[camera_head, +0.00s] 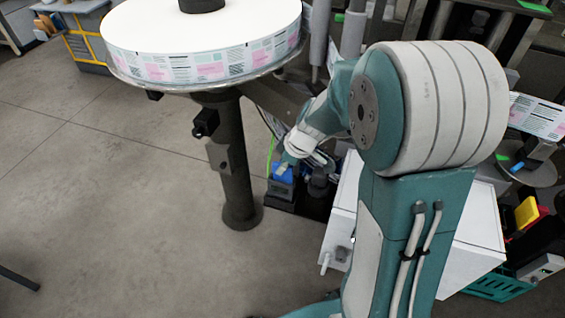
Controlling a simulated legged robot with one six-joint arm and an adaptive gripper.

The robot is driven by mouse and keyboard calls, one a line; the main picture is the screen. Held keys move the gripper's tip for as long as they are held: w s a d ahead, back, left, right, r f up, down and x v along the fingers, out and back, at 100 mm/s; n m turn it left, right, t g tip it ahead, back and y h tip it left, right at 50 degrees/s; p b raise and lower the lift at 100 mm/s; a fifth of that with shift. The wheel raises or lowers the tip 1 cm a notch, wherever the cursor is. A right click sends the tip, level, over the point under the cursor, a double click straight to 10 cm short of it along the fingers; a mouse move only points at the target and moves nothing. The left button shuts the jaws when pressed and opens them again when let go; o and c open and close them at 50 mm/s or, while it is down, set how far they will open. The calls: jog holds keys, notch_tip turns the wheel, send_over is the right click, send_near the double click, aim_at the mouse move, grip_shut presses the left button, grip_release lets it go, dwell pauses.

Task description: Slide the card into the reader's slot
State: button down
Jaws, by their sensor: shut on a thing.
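My gripper (290,162) is small and far down in the view, at the end of my arm beside the dark post. It is shut on a small bright blue piece, which looks like the card (283,173). The card is at the top of a dark grey box (280,190), which looks like the reader. The slot cannot be made out. I cannot tell whether the card is in the slot, touching the box or just above it. The fingertips are too small to see clearly.
A large label reel (205,58) lies on a round plate on a dark post (233,165), just left of the gripper. A white cabinet (345,205) stands to the right, partly behind my arm. A green crate (500,288) is at lower right.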

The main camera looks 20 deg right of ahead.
jog(key=shift+f, duration=1)
jog(key=c, duration=0.6)
grip_release()
jog(key=shift+r, duration=0.1)
jog(key=v, duration=1.1)
jog(key=shift+d+r, duration=0.15)
jog(key=shift+r, duration=0.15)
jog(key=shift+s, duration=0.1)
jog(key=s+a+r+m+t+h, duration=0.1)
jog(key=s+r+m, duration=0.3)
jog(key=s, duration=0.5)
jog(key=s+a+r+m+t+h, duration=0.2)
jog(key=s+m, duration=0.4)
jog(key=s, duration=0.3)
notch_tip(320, 180, up, 2)
jog(key=shift+a+r+m+h, duration=0.1)
jog(key=shift+a+m+h, duration=0.2)
jog(key=shift+a+m, duration=0.15)
